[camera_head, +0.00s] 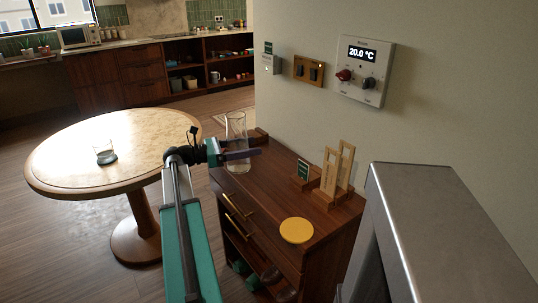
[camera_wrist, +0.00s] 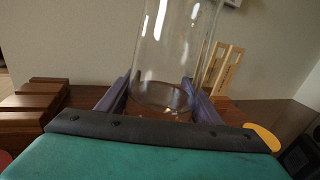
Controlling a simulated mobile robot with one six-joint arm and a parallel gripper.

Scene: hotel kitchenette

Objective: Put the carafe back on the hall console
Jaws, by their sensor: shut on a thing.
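The carafe (camera_head: 236,128) is a tall clear glass vessel, upright at the far end of the wooden hall console (camera_head: 270,203). My gripper (camera_head: 240,155) is shut on its lower part, reaching in from the left. In the wrist view the carafe (camera_wrist: 178,40) stands between the two purple fingers (camera_wrist: 163,98), one on each side. Its base appears at or very near the console top; I cannot tell whether it touches. The near finger hides part of the glass.
A yellow disc (camera_head: 296,230), a small green sign (camera_head: 303,170) and a wooden slotted stand (camera_head: 337,172) are on the console. Stacked wooden blocks (camera_wrist: 35,100) are left of the carafe. A round table (camera_head: 75,165) with a glass (camera_head: 105,153) stands left. The wall borders the console.

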